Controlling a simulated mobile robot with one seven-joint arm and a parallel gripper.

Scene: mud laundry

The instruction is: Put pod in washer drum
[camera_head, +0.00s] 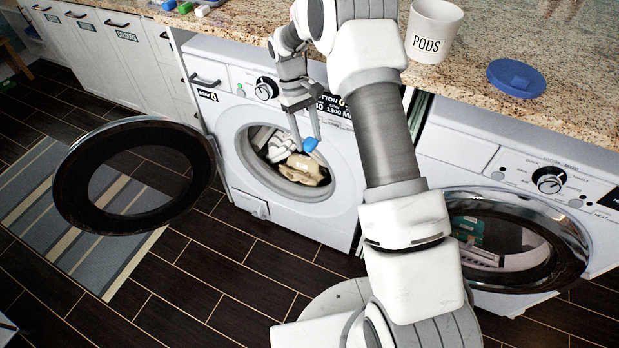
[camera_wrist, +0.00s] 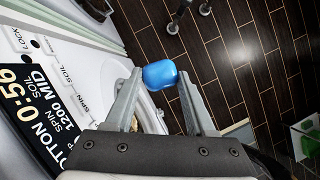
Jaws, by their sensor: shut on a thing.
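A small blue pod (camera_head: 310,144) is held between the fingertips of my gripper (camera_head: 304,141), just in front of the open mouth of the left washer. The blue pod (camera_wrist: 160,74) also shows in the wrist view, between the two fingertips (camera_wrist: 159,78). The washer drum (camera_head: 318,189) holds striped cloth and a tan cloth (camera_head: 305,170). The washer's round door (camera_head: 72,196) is swung wide open to the left. The pod appears outside the drum opening, near its upper right rim.
A white PODS cup (camera_head: 433,32) and its blue lid (camera_head: 517,77) stand on the granite counter (camera_head: 585,85). A striped rug (camera_head: 110,262) lies on the dark floor.

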